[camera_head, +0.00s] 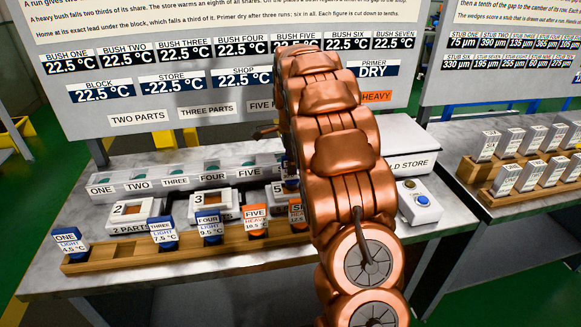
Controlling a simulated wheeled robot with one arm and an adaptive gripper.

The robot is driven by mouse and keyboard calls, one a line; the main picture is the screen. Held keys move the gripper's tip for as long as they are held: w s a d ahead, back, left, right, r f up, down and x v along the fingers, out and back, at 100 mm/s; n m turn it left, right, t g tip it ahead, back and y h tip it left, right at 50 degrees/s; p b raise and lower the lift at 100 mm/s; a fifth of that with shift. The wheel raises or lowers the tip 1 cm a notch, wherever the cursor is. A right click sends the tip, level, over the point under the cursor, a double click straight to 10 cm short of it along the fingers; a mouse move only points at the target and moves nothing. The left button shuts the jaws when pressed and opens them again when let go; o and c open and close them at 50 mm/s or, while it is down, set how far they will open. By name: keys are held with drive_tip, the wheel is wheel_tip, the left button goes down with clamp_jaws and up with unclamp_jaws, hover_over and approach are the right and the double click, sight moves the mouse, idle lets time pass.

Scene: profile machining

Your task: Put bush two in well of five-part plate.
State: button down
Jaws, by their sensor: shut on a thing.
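My copper arm crosses the middle of the view and hides what lies behind it. My gripper is hidden behind the arm; only a small dark part shows left of the arm, and I cannot tell what it is. Bush two is not seen. The wooden bush rack (160,255) has an empty place between bush one (68,242) and bush three (162,233). The five-part plate (278,190), marked 5, stands behind the rack, mostly covered by my arm. Its well cannot be seen.
Bush four (209,226), bush five (255,219) and bush six (297,214) stand in the rack. The two-part plate (130,210) and three-part plate (210,201) are behind it. A labelled store row (165,181), a box with a blue button (420,201) and a sign board (225,100) stand around.

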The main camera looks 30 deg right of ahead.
drive_tip(key=shift+f, duration=0.75)
drive_tip(key=shift+f, duration=0.15)
drive_tip(key=c, duration=1.1)
unclamp_jaws()
wheel_tip(320, 180, up, 12)
drive_tip(key=shift+w+f+b, duration=0.1)
drive_tip(key=shift+f+b, duration=0.15)
drive_tip(key=shift+b, duration=0.85)
drive_tip(key=shift+r, duration=0.4)
drive_tip(key=shift+a, duration=0.1)
